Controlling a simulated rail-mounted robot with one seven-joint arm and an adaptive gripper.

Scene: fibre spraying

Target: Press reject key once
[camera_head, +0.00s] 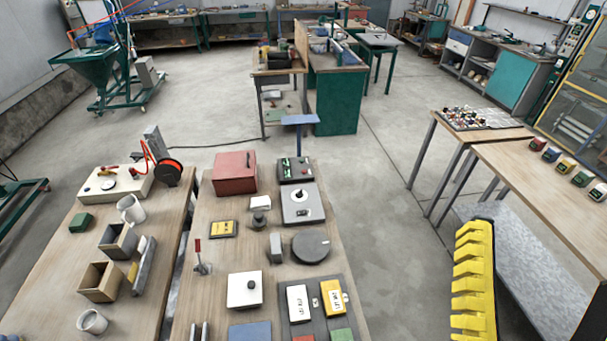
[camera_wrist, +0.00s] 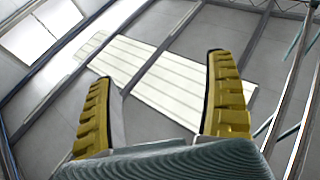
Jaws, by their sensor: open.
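A dark panel (camera_head: 322,316) lies at the near end of the middle workbench. It bears a white card, a yellow-edged card, and a red key (camera_head: 304,338) and a green key (camera_head: 342,335) at the bottom edge of the picture. The keys are partly cut off and I cannot read which one is the reject key. My gripper (camera_head: 473,280) shows as a yellow ribbed finger at the lower right, well right of the panel. In the wrist view my gripper (camera_wrist: 161,68) is open, with two yellow fingers wide apart and nothing between them. That view shows what looks like the ceiling, and no key.
The middle bench (camera_head: 213,290) also holds a red box (camera_head: 235,172), a grey device with a round knob (camera_head: 300,204), a dark disc (camera_head: 311,247) and a small red-handled lever (camera_head: 199,255). Another bench (camera_head: 50,285) stands left. Open floor (camera_head: 385,250) lies between the middle bench and right tables.

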